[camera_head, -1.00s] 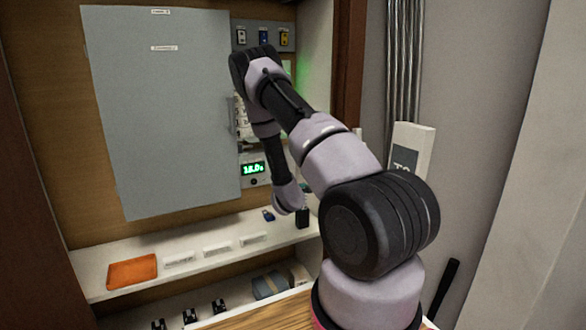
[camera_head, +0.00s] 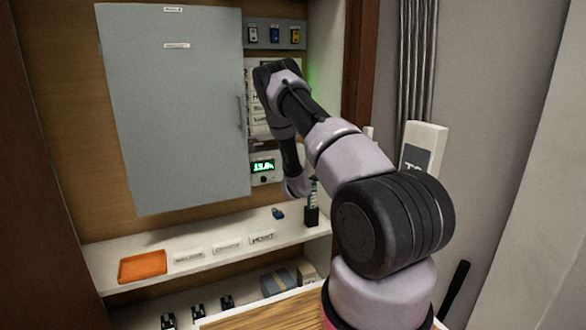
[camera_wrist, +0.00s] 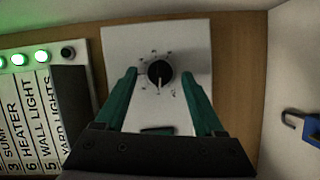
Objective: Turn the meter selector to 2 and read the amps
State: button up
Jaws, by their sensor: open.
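The meter (camera_head: 265,167) has a lit green display and a black selector knob (camera_head: 264,179); its digits are too blurred to read surely. In the wrist view, the meter plate (camera_wrist: 120,45) faces me with the round black knob (camera_wrist: 160,70) on it. The knob's white pointer points down in the picture, and the small marks around it are too small to read. My gripper (camera_wrist: 159,75) is open, with its green fingers on either side of the knob and gaps between. I cannot tell how far the fingertips stand off the plate. The fingers are not clear in the head view.
A grey panel door (camera_head: 175,110) stands left of the meter. A labelled breaker panel (camera_wrist: 35,110) with green lamps is beside the plate. The shelf (camera_head: 100,255) holds an orange tray (camera_head: 143,266), a blue padlock (camera_head: 277,213) and a dark cup (camera_head: 312,215).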

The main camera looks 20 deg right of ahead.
grip_shut()
jog(key=m, duration=0.2)
jog(key=m+g+y, duration=0.1)
jog(key=m, duration=0.1)
jog(key=shift+d+r+y, duration=0.1)
jog(key=shift+r+y, duration=0.1)
jog(key=shift+y, duration=0.1)
grip_release()
jog(key=v, duration=1)
jog(key=shift+s+r, duration=0.3)
